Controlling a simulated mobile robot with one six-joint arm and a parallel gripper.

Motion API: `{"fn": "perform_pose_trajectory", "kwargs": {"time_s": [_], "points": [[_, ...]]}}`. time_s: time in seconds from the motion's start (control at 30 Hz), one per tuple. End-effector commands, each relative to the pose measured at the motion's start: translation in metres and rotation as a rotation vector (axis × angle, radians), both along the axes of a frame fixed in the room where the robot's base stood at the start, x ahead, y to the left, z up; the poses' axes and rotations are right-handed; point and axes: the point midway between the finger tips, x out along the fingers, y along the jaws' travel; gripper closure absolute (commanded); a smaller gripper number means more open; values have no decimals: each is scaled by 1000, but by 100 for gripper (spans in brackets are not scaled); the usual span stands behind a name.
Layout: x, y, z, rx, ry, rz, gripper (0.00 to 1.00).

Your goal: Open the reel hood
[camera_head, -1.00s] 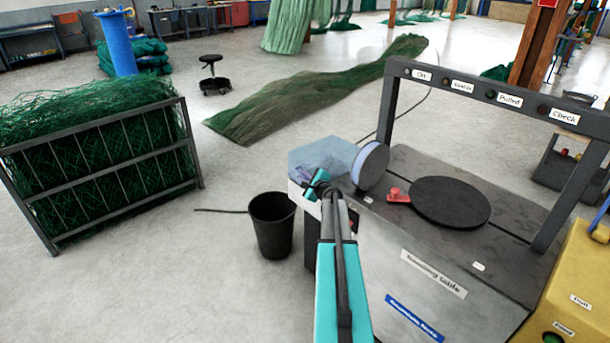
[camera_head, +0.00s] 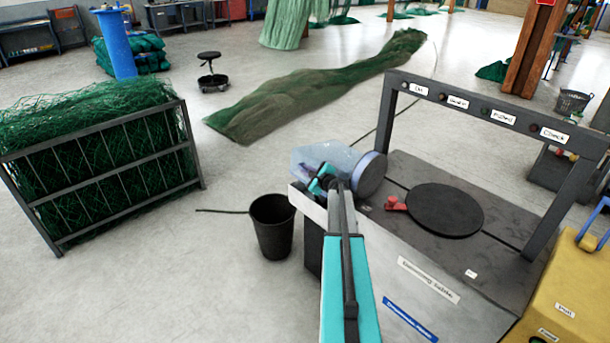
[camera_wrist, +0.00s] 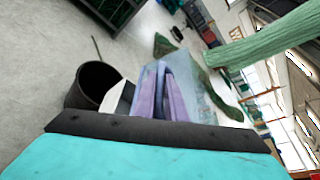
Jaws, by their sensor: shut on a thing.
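The reel hood (camera_head: 312,158) is a clear bluish shell at the left end of the grey machine, with a pale round end (camera_head: 371,174) on its right. My gripper (camera_head: 320,184) is at the hood's near lower side and is shut on it. My arm hides part of the hood, and the exact grip spot is too small to make out.
The machine top carries a black round plate (camera_head: 445,210) and a small red part (camera_head: 396,204). A grey frame with labels (camera_head: 480,108) stands over it. A black bin (camera_head: 272,228) stands left of the machine. A yellow box (camera_head: 560,285) is at right.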

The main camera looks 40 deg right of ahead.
Motion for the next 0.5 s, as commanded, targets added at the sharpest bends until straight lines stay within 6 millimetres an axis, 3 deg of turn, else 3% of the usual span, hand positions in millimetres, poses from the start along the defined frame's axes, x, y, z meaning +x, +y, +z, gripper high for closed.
{"fn": "perform_pose_trajectory", "kwargs": {"time_s": [0.03,0.1,0.47,0.5], "points": [[-6,-14,8,-8,7,-20,100],[-5,-17,15,-8,8,-18,100],[-6,-17,17,-6,13,-15,100],[-6,-17,16,-6,13,-15,86]]}}
